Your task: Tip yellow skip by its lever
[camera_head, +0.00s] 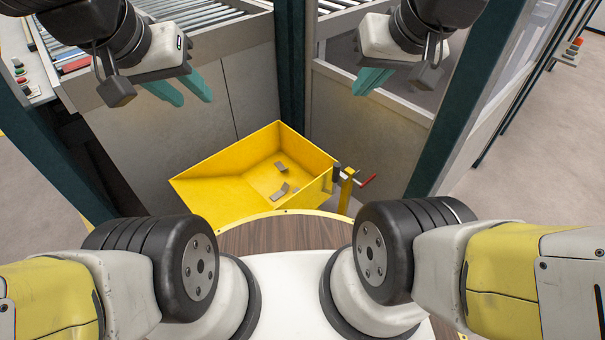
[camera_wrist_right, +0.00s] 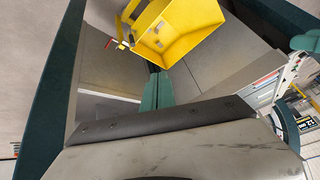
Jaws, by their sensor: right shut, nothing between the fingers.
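The yellow skip (camera_head: 225,187) stands low in front of my base, level, with a few grey metal scraps inside. Its lever with a red handle (camera_head: 368,181) sticks out on the right side, beside a yellow post (camera_head: 345,190). In the right wrist view the skip (camera_wrist_right: 185,38) is at the top and the red handle (camera_wrist_right: 109,43) is left of it. My right gripper (camera_head: 368,92) is shut and empty, raised above and apart from the lever; its fingers also show in the right wrist view (camera_wrist_right: 157,92). My left gripper (camera_head: 195,101) is open and empty, above the skip's left part.
Grey machine panels and a dark green post (camera_head: 290,65) stand right behind the skip. Another green post (camera_head: 455,95) rises to the right of the lever. A roller conveyor (camera_head: 195,12) is at the back left.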

